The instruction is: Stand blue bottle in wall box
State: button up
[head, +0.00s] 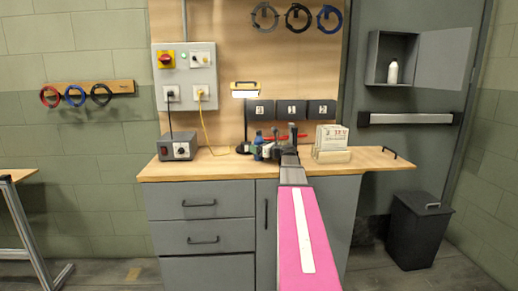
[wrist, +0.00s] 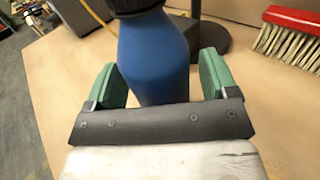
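The blue bottle (wrist: 155,55) stands upright on the wooden workbench, with a dark cap at its top. It also shows small in the head view (head: 258,139), beside my gripper. My gripper (wrist: 160,88) is open, with its green fingers on either side of the bottle. A gap shows between the bottle and the right finger. The bottle's lower part is hidden behind the gripper's dark front plate. The grey wall box (head: 374,61) is at the upper right, with its door (head: 444,60) swung open to the right. A white bottle (head: 393,72) stands inside it.
On the workbench (head: 375,161) are a grey power unit (head: 178,147), a lamp (head: 245,92), a red brush (wrist: 293,36) and a holder with white cards (head: 330,142). A dark bin (head: 418,229) stands on the floor at the right.

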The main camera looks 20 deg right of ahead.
jog(key=shift+s+r, duration=0.1)
jog(key=shift+r, duration=0.05)
jog(key=v, duration=1.1)
jog(key=shift+o, duration=0.5)
jog(key=shift+s+d, duration=0.2)
jog(key=shift+s, duration=0.1)
jog(key=shift+w, duration=0.9)
jog(key=x, duration=0.4)
jog(key=shift+w+a, duration=0.2)
jog(key=shift+a, duration=0.05)
jog(key=shift+a+f+x, duration=0.1)
jog(key=shift+x, duration=1.35)
jog(key=shift+a+f+x, duration=0.1)
jog(key=shift+a+x, duration=0.05)
jog(key=shift+x, duration=1.3)
jog(key=shift+s, duration=0.15)
jog(key=c, duration=1.2)
jog(key=shift+r, duration=0.1)
